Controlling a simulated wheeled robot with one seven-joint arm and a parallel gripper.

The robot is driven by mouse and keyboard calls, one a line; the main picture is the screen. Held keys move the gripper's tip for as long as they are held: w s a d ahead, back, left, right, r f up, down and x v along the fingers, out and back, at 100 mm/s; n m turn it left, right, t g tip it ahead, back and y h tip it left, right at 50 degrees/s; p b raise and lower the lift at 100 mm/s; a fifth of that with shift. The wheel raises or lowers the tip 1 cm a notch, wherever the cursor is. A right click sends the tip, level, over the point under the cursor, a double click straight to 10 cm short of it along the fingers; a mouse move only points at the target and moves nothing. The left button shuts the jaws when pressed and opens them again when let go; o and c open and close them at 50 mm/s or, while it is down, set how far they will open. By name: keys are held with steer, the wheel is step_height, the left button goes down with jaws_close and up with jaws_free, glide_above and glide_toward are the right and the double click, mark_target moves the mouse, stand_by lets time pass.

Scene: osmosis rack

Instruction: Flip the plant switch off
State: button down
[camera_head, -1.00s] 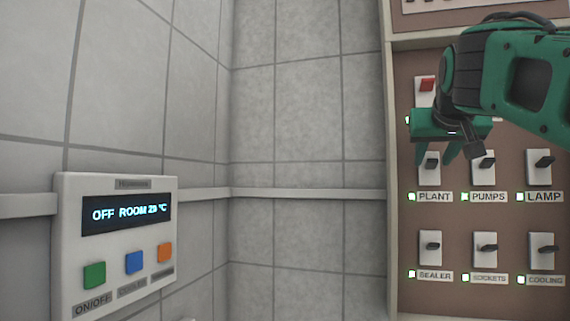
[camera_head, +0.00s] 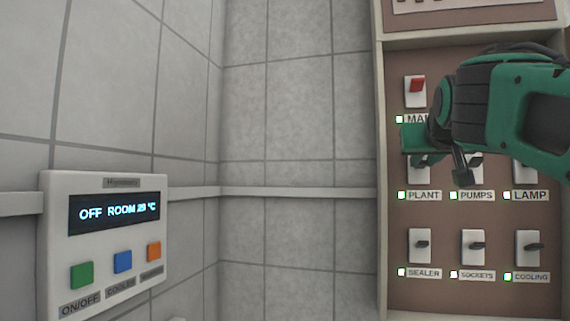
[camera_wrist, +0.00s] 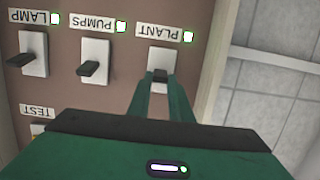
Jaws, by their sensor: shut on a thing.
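The plant switch (camera_wrist: 163,57) is a white plate with a dark lever (camera_wrist: 161,75), beside the PLANT label (camera_wrist: 163,31). In the upside-down wrist view, the two green fingers of my gripper (camera_wrist: 161,84) are closed around the lever, one on each side. The small indicator light (camera_head: 402,195) beside that label is lit. The lever's exact tilt is hard to tell.
The red main switch (camera_head: 416,86) is just above my gripper. The pumps switch (camera_wrist: 93,62) and lamp switch (camera_wrist: 32,54) are close beside. Sealer (camera_head: 420,246), sockets (camera_head: 473,246) and cooling (camera_head: 530,247) switches are below. A wall controller (camera_head: 105,240) is at left.

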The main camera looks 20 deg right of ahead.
mark_target(424, 177)
step_height(424, 177, down, 2)
steer(key=t+h, duration=0.2)
steer(key=t, duration=0.1)
steer(key=shift+s+a+f, duration=0.1)
steer(key=shift+s+a, duration=0.05)
steer(key=shift+w+f+t+h, duration=0.1)
steer(key=shift+f+t+h, duration=0.35)
steer(key=shift+t+h, duration=0.3)
steer(key=shift+w+f+t+h, duration=0.1)
steer(key=shift+f+t+h, duration=0.4)
steer(key=shift+t, duration=0.35)
steer(key=c, duration=1.6)
jaws_free()
steer(key=shift+s, duration=0.1)
